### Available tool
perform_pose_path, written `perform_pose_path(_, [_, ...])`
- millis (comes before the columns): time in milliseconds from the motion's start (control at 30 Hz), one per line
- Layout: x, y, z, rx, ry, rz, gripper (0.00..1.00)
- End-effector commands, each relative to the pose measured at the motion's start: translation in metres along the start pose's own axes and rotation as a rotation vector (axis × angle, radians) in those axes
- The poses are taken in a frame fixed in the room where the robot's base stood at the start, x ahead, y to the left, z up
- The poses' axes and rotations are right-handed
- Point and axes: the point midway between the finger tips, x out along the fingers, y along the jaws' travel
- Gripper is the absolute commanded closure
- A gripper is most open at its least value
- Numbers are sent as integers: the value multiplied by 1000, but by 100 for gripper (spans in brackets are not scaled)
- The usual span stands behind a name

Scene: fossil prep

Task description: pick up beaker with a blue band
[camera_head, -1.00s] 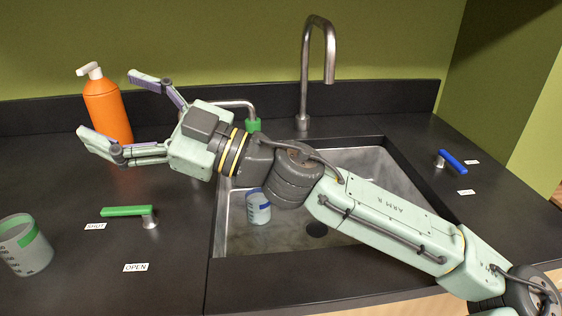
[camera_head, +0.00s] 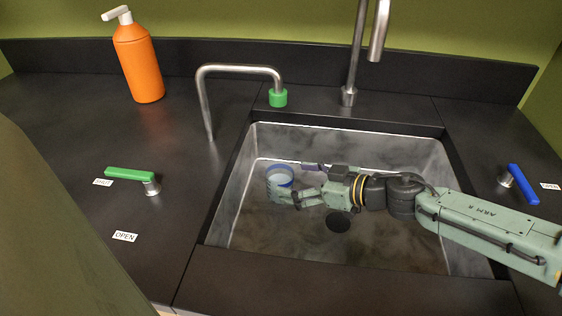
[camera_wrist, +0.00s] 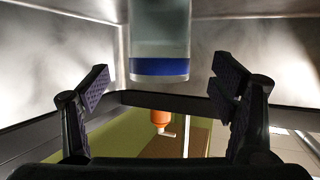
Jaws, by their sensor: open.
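The beaker with a blue band (camera_head: 281,177) stands in the sink, toward its left side. In the wrist view the clear beaker (camera_wrist: 160,35) hangs into the picture from the top centre, its blue band (camera_wrist: 160,68) near the lower end. My gripper (camera_head: 292,181) is low in the sink, at the beaker's right. It is open and empty, its fingers (camera_wrist: 163,86) spread to either side of the beaker's line in the wrist view. One finger partly covers the beaker in the head view. No contact shows.
The sink (camera_head: 270,240) has walls close around the beaker and my gripper. A small tap with a green tip (camera_head: 278,97) stands behind, and a tall faucet (camera_head: 348,95) at the back. Green (camera_head: 130,174) and blue (camera_head: 523,184) handles flank the sink. An orange bottle (camera_head: 138,65) stands back left.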

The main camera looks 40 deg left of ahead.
Motion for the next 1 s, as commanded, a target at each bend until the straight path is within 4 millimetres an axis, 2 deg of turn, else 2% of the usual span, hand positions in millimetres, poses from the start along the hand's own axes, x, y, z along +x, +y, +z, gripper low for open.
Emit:
perform_pose_path(400, [51,-1,-1,0,1,-3,21])
perform_pose_path(667, [54,-1,1,-1,0,0,21])
perform_pose_path(1000, [54,-1,0,-1,0,0,43])
